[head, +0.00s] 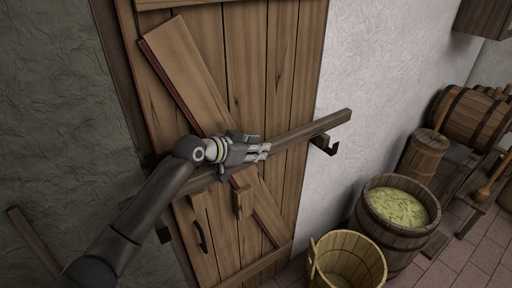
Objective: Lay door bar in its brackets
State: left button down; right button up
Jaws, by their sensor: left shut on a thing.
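The door bar (310,130) is a long wooden beam. It slants across the plank door (282,70), its right end higher in the picture. My left gripper (262,152) is shut on the bar near its middle, and my arm hides part of the bar's left half. A dark hooked bracket (328,147) on the white wall right of the door shows just below the bar's right part. I cannot tell whether the bar touches it. A small dark piece (163,235) at the door's left edge may be the other bracket. My right gripper is not in view.
The door has a diagonal brace (180,75), a small wooden block (242,203) and a dark handle (201,237). An empty wooden bucket (345,243) and a filled barrel (385,228) stand at lower right. A churn (424,155) and lying cask (465,115) stand beyond.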

pick_arm(q)
jog(key=shift+f+b, duration=0.75)
jog(key=shift+f, duration=0.1)
jog(key=shift+f+b, duration=1.25)
jog(key=shift+f, duration=0.65)
jog(key=shift+f+b, duration=0.35)
jog(key=shift+f, duration=0.3)
jog(key=shift+f+b, duration=1.8)
jog(key=shift+f, duration=0.6)
jog(key=c, duration=1)
grip_release()
jog(key=shift+s, duration=0.1)
jog(key=shift+o, duration=0.2)
